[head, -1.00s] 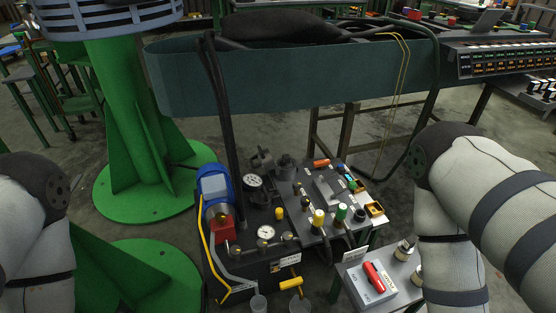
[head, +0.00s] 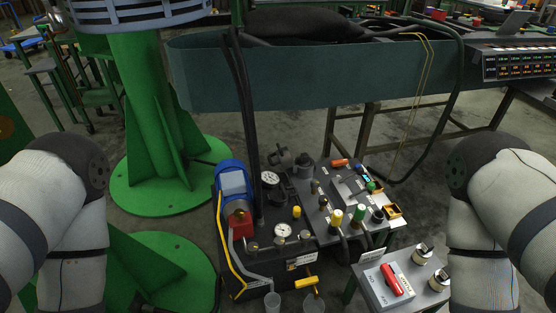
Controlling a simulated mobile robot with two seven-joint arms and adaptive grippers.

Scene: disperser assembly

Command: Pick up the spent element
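I cannot single out the spent element for certain. A dark hydraulic unit with a blue motor (head: 233,184) stands at the centre, with gauges, hoses and yellow-capped parts. My arms come in at both sides and run out of the bottom of the picture, so neither gripper shows.
A green column base (head: 165,190) stands to the left. A teal beam (head: 310,82) crosses behind the unit. Open floor shows behind it.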

